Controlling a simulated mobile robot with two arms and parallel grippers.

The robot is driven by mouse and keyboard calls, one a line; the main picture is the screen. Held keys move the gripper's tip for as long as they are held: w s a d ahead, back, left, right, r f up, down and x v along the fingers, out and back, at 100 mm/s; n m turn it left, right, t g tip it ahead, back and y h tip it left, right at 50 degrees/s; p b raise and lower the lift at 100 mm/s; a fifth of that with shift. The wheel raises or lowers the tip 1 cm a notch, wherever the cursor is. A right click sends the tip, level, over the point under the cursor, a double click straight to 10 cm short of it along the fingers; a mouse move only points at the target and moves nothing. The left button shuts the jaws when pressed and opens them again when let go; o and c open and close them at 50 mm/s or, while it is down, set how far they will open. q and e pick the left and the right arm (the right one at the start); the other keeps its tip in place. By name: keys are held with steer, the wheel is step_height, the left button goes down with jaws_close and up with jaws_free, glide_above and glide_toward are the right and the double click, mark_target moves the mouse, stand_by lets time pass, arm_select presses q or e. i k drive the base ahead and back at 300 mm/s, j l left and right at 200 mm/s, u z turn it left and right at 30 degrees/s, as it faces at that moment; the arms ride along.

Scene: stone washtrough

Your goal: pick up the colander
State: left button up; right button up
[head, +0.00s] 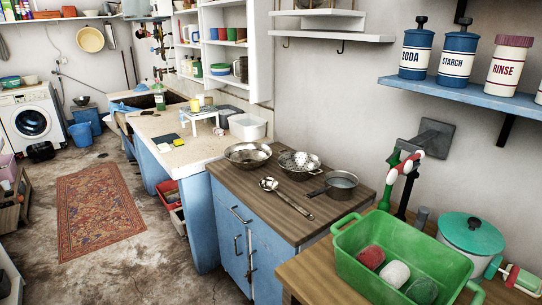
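The colander (300,163) is a shiny metal bowl with rows of holes. It stands upright on the brown wooden top of the blue cabinet (268,192), towards its back edge by the wall. A metal bowl (248,154) stands close on its left. A long metal ladle (287,199) lies in front. Neither of my grippers shows in the head view, and nothing is seen holding the colander.
A green tub (405,258) with several coloured lumps and a lidded green-topped pot (470,240) stand on the wooden surface at right. A blue shelf (470,95) with canisters hangs above. A pale counter (190,140) continues left. Bare floor and a rug (97,210) lie left.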

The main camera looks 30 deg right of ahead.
mark_target(298, 166)
steer(key=i+j+z, duration=0.1)
steer(key=i+z, duration=0.3)
steer(key=i+j+z, duration=0.2)
steer(key=i+z, duration=0.2)
steer(key=i+j+z, duration=0.25)
steer(key=z, duration=0.2)
steer(key=i+j+z, duration=0.4)
steer(key=j+z, duration=0.4)
steer(key=i+j, duration=0.05)
steer(key=j, duration=0.05)
